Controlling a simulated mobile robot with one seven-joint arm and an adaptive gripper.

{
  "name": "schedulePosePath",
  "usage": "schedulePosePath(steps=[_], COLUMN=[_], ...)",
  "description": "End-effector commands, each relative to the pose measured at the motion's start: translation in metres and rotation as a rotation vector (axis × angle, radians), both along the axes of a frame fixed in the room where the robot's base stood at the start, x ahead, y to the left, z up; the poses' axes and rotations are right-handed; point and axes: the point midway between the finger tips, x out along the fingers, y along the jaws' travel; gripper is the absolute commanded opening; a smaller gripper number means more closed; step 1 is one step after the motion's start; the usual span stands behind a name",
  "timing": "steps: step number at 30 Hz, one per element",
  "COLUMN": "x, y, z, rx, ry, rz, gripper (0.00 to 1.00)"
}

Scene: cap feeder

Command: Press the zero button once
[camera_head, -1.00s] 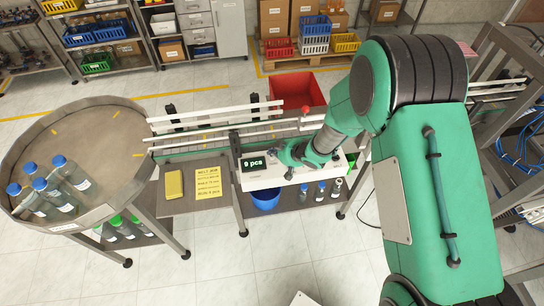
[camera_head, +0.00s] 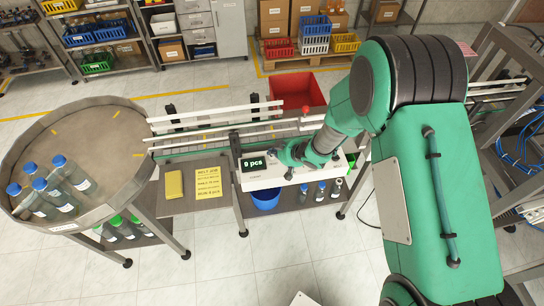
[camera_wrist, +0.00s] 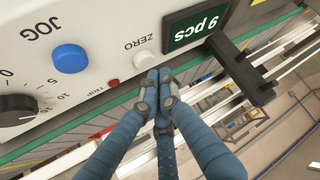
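The white control panel (camera_head: 300,175) carries a display (camera_wrist: 197,27) that reads "9 pcs". In the wrist view the panel appears upside down. In the head view my gripper (camera_head: 287,157) is over the panel, just right of the display, and the button is hidden.
The panel also has a blue JOG button (camera_wrist: 70,58), a small red TRIP light (camera_wrist: 113,83) and a black dial (camera_wrist: 17,108). A conveyor with rails (camera_head: 225,117) runs behind the panel. A round table (camera_head: 80,130) with several bottles stands at left.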

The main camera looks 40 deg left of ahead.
Motion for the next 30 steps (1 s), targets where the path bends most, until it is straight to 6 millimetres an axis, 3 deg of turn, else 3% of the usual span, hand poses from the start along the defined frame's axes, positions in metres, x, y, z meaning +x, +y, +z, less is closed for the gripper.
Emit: schedulePosePath(steps=[30], x=[-0.0001], y=[-0.0003], z=[-0.01], rx=[0.0], ry=[0.0], rz=[0.0], gripper=[0.0])
